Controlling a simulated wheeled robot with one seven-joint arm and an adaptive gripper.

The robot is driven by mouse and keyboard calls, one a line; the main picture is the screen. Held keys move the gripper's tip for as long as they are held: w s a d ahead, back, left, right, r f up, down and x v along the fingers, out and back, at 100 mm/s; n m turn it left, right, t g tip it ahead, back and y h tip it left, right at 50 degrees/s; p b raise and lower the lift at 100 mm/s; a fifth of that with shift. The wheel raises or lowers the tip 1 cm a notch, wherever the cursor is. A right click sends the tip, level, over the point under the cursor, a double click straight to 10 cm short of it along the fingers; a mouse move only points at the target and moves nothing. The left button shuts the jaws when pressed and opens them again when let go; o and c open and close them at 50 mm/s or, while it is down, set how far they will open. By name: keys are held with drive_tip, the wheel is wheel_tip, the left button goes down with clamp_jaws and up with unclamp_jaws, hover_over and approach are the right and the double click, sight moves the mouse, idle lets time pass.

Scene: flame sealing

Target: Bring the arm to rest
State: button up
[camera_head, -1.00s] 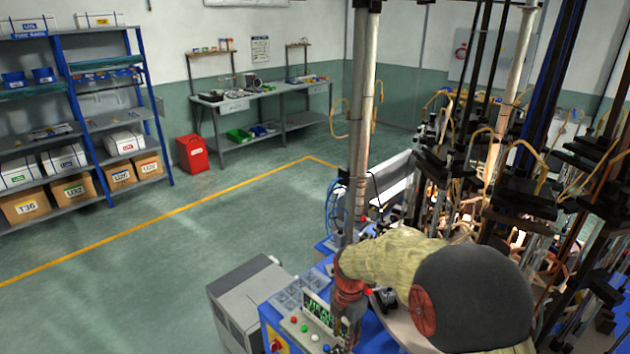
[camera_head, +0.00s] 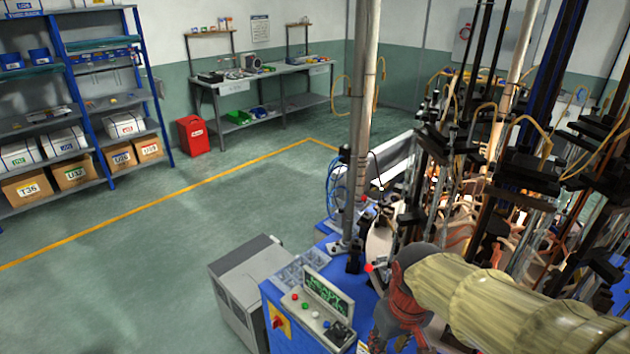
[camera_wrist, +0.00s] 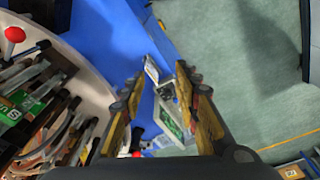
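In the wrist view my gripper (camera_wrist: 157,82) shows two yellow and dark fingers spread apart, with nothing held between them. It points down toward the blue machine top (camera_wrist: 115,45) and the control box with the green display (camera_wrist: 172,121), which shows past and between the fingers. In the head view my arm, in a yellowish sleeve, reaches in from the lower right. Its dark red and grey part is just right of the control box (camera_head: 328,296). My fingers cannot be made out in that view.
Dense rods, hoses and fixtures of the machine (camera_head: 500,190) crowd the right side. A red ball knob (camera_wrist: 14,34) stands by the pale round table (camera_wrist: 95,70). A grey cabinet (camera_head: 250,285) stands left of the blue machine. The floor further left is open.

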drive_tip(key=s+d+r+m+t+b, duration=0.1)
drive_tip(key=s+d+r+m+t, duration=0.2)
drive_tip(key=s+r, duration=0.5)
drive_tip(key=shift+s+d+r+t, duration=0.25)
drive_tip(key=shift+d+t, duration=0.25)
drive_tip(key=shift+t, duration=0.2)
